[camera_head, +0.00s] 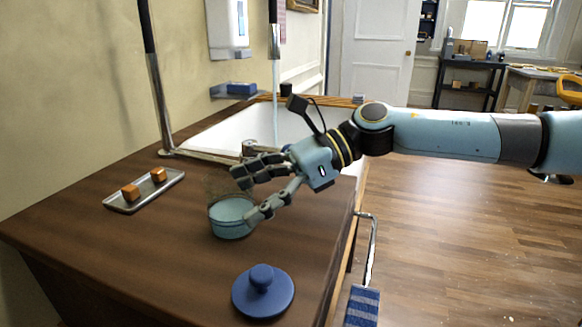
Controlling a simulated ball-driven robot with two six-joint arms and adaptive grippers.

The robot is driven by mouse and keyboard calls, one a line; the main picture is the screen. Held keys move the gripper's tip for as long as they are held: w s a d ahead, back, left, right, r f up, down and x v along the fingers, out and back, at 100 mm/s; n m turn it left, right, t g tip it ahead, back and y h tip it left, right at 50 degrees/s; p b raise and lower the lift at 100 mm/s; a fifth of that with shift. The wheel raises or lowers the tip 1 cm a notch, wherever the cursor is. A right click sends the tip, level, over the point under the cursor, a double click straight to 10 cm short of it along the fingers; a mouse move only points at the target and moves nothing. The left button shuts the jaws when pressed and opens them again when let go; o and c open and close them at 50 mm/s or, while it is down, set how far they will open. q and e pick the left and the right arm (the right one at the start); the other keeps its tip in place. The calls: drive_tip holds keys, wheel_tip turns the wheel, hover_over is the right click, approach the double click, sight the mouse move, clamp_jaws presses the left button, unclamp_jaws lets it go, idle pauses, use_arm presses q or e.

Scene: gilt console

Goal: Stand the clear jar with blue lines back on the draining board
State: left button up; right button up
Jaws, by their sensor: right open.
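A clear jar (230,218) stands upright on the dark wooden counter (170,240). Its lower part looks pale blue and its upper wall is see-through; blue lines cannot be made out clearly. My right gripper (246,193) is open, reaching in from the right, with its fingers at the jar's right side and partly in front of it. Whether the fingers touch the jar cannot be told. A draining board cannot be told apart for certain. My left gripper is not in view.
A blue knobbed lid (263,293) lies at the front. A metal tray (128,204) with two orange-brown cubes sits left. A white sink (215,141) with running water and a tall black-and-steel pole (157,95) stand behind. A striped towel (362,306) hangs at the right edge.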

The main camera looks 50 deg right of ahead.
drive_tip(key=p+v, duration=0.3)
drive_tip(key=v, duration=0.2)
drive_tip(key=p+v, duration=0.2)
drive_tip(key=shift+s+d+r+p, duration=0.1)
drive_tip(key=shift+r+p, duration=0.2)
drive_tip(key=shift+r, duration=0.05)
drive_tip(key=shift+s+d+r+p, duration=0.1)
drive_tip(key=shift+s+d+p, duration=0.25)
drive_tip(key=shift+d+p, duration=0.25)
